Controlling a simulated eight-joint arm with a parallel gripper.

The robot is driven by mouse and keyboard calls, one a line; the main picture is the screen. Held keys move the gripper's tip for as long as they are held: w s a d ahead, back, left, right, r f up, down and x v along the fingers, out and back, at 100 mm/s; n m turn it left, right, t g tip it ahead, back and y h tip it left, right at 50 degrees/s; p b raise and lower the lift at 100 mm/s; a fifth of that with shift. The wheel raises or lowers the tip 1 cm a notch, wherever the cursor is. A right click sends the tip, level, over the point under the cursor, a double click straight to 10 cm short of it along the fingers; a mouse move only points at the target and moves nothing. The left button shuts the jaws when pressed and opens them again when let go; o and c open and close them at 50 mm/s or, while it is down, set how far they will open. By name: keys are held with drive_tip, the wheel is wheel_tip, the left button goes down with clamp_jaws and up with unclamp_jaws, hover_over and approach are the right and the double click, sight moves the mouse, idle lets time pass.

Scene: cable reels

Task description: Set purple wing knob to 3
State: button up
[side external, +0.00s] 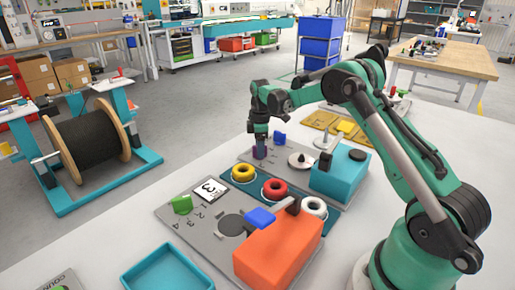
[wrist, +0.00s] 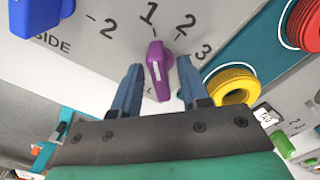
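My gripper (wrist: 159,66) is open, with one blue-grey finger on each side of the knob and visible gaps between.
A blue knob (wrist: 38,18) sits left of the purple one, and a yellow ring-shaped reel (wrist: 233,84) close on the right. In the side view, a teal block (side external: 338,178), red reel (side external: 274,188) and orange block (side external: 278,250) stand nearby.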

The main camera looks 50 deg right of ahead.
clamp_jaws()
drive_tip(key=m, duration=0.3)
drive_tip(key=shift+m, duration=0.4)
drive_tip(key=m, duration=0.5)
drive_tip(key=shift+m, duration=1.6)
drive_tip(key=shift+m, duration=1.2)
drive_tip(key=m, duration=0.4)
drive_tip(key=shift+o, duration=0.4)
unclamp_jaws()
